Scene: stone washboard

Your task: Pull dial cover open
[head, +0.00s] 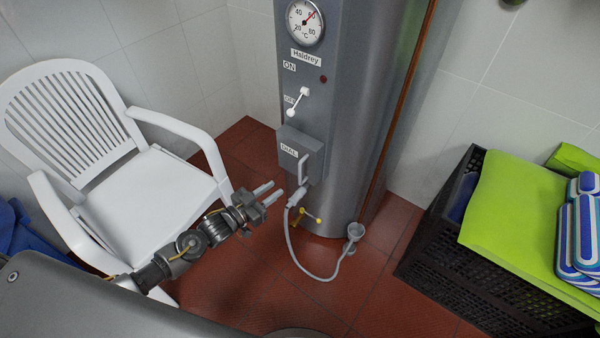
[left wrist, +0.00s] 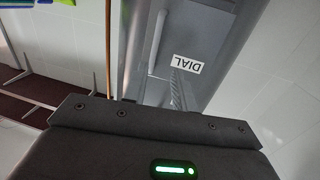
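The dial cover (head: 290,142) is a grey box front labelled DIAL, low on the grey boiler, and it looks closed. Its light upright handle (head: 304,168) is on the cover's right side. My left gripper (head: 274,191) is in front of and just below-left of the cover, its two light fingers apart with nothing visible between them. In the left wrist view, the cover (left wrist: 212,35) appears upside down with its handle (left wrist: 157,42) to the left of the label. One ridged finger shows below the label, apart from the handle. My right gripper is not in view.
A white plastic chair (head: 150,185) stands left, close to my left arm. A grey hose (head: 293,245) and yellow valve (head: 312,216) hang below the cover. A black crate (head: 440,255) with a green towel (head: 515,215) stands right. Red floor is open between them.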

